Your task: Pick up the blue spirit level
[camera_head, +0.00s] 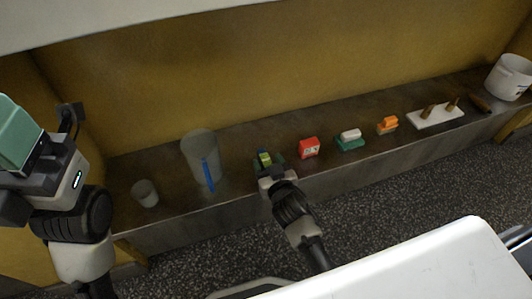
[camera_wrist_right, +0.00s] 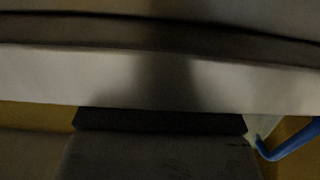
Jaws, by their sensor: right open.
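A small block with blue and yellow-green parts (camera_head: 264,158) sits on the ledge in the head view. It may be the blue spirit level, but it is too small and too covered to be sure. My right gripper (camera_head: 269,165) is open right at it, with the dark fingers around or just above it; contact cannot be told. The right wrist view shows a pale band and a dark block, with no clear spirit level. My left gripper (camera_head: 70,118) is raised at the far left, away from the ledge; its jaws are unclear.
Left of my right gripper stand a clear jug (camera_head: 199,148) with a blue handle and a small cup (camera_head: 145,193). To the right are a red block (camera_head: 309,147), a green-and-white item (camera_head: 349,140), an orange item (camera_head: 387,125), a white board (camera_head: 436,117) and a white bucket (camera_head: 508,80).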

